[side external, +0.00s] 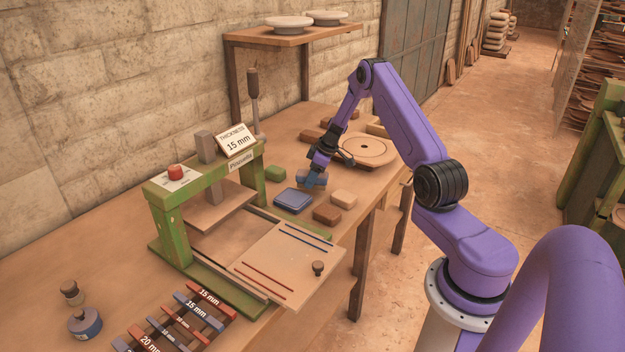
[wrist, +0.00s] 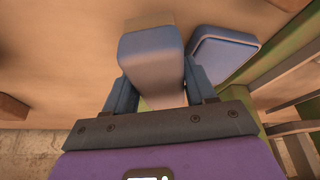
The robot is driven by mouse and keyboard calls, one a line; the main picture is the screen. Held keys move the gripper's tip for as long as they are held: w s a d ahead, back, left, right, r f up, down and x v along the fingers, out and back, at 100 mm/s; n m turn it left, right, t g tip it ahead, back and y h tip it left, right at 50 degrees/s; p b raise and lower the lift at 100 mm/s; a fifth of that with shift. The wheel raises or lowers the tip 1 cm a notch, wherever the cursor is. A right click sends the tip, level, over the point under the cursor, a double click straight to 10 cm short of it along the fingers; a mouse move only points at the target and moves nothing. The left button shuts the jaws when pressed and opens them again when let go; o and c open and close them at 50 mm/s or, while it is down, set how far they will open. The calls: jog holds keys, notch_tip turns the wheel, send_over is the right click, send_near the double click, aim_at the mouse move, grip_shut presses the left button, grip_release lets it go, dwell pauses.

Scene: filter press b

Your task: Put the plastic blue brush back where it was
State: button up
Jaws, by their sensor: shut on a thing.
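My gripper (side external: 317,170) is shut on the blue brush (side external: 311,180), a blocky blue piece, over the far right part of the bench. In the wrist view the brush (wrist: 153,68) sits between the two fingers (wrist: 157,92), with a brownish strip along its far edge. A flat blue tray-like pad (side external: 293,200) lies on the bench just beside the brush; it also shows right of the brush in the wrist view (wrist: 222,50). I cannot tell whether the brush touches the bench, and its underside is hidden.
A round disc (side external: 362,150) is behind my gripper. The green-framed press (side external: 168,228) stands to the left, with its flat board (side external: 290,262) in front.

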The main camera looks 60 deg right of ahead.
jog(key=shift+f, duration=0.6)
jog(key=shift+f, duration=0.55)
jog(key=o, duration=0.7)
jog(key=shift+a, duration=0.1)
jog(key=shift+o, duration=0.2)
